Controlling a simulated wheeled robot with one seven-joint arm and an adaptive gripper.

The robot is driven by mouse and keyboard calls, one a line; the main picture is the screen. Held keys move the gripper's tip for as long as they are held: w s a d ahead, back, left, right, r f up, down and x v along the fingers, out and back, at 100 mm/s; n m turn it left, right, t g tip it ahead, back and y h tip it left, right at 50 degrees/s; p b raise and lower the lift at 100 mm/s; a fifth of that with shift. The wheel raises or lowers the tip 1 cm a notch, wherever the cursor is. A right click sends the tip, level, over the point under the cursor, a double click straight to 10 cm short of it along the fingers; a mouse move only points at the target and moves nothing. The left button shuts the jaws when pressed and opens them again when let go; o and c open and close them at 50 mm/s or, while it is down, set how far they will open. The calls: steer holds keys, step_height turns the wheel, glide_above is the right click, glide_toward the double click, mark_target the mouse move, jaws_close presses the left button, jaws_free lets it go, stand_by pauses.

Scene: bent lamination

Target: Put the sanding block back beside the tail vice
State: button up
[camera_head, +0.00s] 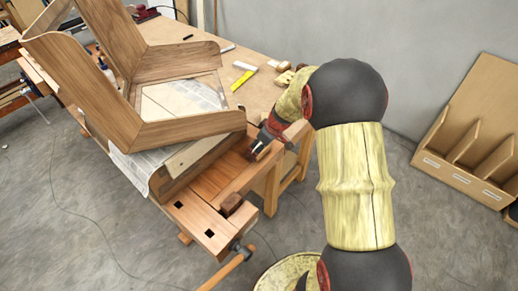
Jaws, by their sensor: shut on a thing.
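My gripper (260,149) reaches down over the right edge of the workbench, with its dark fingers shut on a small brown block, the sanding block (262,154). The fingers and wrist hide much of the block, and I cannot tell whether it touches the bench top. The tail vice (205,226) is at the near end of the bench, with a wooden handle (229,270) sticking out below. My gripper is above and to the right of the vice in the picture. A darker brown piece (231,204) stands at the vice's right side.
A large bent wooden form (185,131) covers the middle of the bench, over newspaper (130,168). A yellow item (242,80) and small wooden pieces (285,77) lie farther back. The vice top is mostly bare.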

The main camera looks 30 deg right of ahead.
steer(key=shift+f, duration=0.15)
steer(key=o, duration=1.2)
steer(key=shift+r, duration=0.2)
